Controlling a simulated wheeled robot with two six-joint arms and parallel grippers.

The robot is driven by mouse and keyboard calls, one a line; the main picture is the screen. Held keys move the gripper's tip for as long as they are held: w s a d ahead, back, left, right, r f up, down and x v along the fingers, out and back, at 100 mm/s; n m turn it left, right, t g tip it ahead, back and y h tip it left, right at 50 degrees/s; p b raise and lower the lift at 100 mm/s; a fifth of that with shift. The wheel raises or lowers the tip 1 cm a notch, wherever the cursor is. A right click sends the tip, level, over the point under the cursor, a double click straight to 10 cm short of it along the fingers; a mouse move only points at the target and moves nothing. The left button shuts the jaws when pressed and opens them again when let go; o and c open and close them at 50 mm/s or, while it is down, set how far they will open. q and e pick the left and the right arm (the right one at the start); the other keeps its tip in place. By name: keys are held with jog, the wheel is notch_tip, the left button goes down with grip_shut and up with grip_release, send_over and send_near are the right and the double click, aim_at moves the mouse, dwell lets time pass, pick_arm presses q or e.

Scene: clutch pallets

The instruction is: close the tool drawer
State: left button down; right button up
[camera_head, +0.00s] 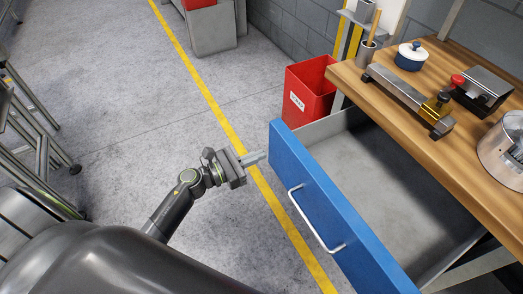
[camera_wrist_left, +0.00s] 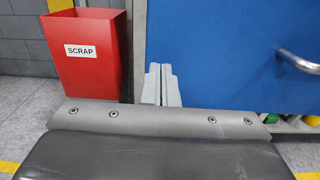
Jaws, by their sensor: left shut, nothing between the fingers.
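The tool drawer has a blue front (camera_head: 325,215) with a silver bar handle (camera_head: 312,222). It is pulled out from under the wooden bench, and its grey inside looks empty. My left gripper (camera_head: 260,156) is shut and empty, just off the far left end of the drawer front. In the left wrist view the shut fingers (camera_wrist_left: 161,84) overlap the left edge of the blue front (camera_wrist_left: 225,60), with the handle (camera_wrist_left: 300,60) to the right. I cannot tell whether the fingertips touch the front. My right gripper is not in view.
A red scrap bin (camera_head: 305,90) stands just beyond the drawer; it also shows in the left wrist view (camera_wrist_left: 88,50). The wooden bench (camera_head: 440,130) carries a metal bar fixture, a blue-and-white pot and a steel canister.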

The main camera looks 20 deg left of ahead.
pick_arm(q)
jog(key=shift+x, duration=0.8)
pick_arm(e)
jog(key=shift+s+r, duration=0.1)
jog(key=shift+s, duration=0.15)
pick_arm(q)
jog(key=shift+w+d, duration=0.15)
jog(key=b+x, duration=0.6)
jog(key=x, duration=1.4)
jog(key=shift+w+d+f+b, duration=0.1)
jog(key=shift+w+d+b, duration=0.15)
jog(key=shift+b, duration=0.15)
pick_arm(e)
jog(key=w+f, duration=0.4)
pick_arm(q)
jog(key=b+x, duration=0.2)
jog(key=x, duration=0.4)
jog(key=shift+w+d+b, duration=0.2)
jog(key=shift+w+b, duration=0.1)
jog(key=shift+b, duration=0.1)
jog(key=shift+w+d, duration=0.35)
jog(key=shift+w, duration=0.1)
jog(key=shift+r, duration=0.35)
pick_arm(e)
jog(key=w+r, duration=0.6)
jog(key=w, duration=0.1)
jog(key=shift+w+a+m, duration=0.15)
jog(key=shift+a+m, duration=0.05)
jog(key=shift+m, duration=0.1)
